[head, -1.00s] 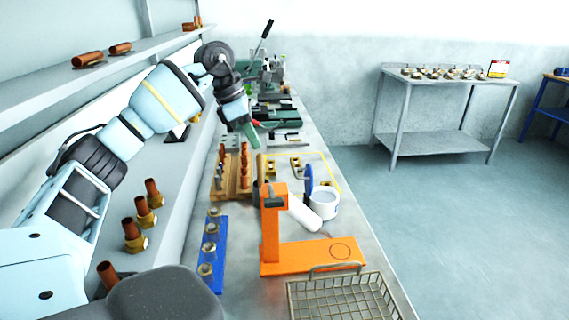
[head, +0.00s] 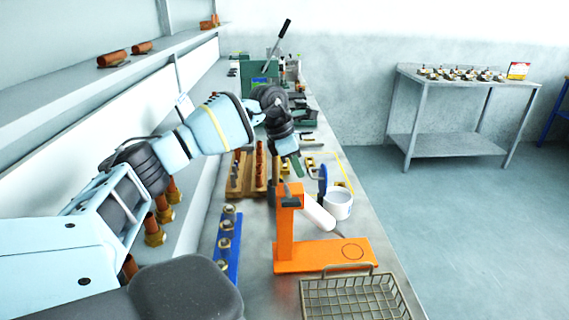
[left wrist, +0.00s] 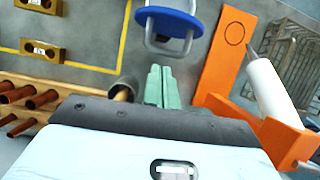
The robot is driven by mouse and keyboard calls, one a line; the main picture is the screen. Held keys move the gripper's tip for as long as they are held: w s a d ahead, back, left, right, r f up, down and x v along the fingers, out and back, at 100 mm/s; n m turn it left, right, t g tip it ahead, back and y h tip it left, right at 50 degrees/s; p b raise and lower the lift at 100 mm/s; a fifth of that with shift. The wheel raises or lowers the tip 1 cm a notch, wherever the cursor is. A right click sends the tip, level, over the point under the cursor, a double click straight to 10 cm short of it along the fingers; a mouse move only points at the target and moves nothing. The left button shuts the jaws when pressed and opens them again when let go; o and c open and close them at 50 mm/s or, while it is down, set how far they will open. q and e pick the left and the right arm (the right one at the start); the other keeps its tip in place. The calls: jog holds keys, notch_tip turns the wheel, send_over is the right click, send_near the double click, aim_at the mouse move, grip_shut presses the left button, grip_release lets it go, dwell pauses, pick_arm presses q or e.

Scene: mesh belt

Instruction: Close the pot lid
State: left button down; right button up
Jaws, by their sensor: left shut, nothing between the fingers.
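The white pot (head: 339,206) stands on the bench behind the orange stand. Its blue lid (head: 323,181) is tipped up, about upright, at the pot's left rim. My left gripper (head: 296,168) is above the bench, to the left of the lid and a little higher, apart from it. In the left wrist view the green fingers (left wrist: 158,84) are together with nothing between them, and they point toward the blue lid (left wrist: 168,22) at the top of the picture. Most of the pot is cut off there. My right gripper is not in view.
The orange stand (head: 322,256) with a white cylinder (head: 319,214) is just in front of the pot. A wire basket (head: 352,298) is nearer. A wooden rack of copper pieces (head: 246,178) and a blue strip with nuts (head: 228,243) lie to the left.

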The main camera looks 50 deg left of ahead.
pick_arm(q)
jog(key=shift+w+d, duration=0.2)
jog(key=shift+w, duration=0.1)
jog(key=shift+r, duration=0.1)
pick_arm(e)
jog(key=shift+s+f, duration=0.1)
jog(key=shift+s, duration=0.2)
pick_arm(q)
jog(key=shift+d, duration=0.1)
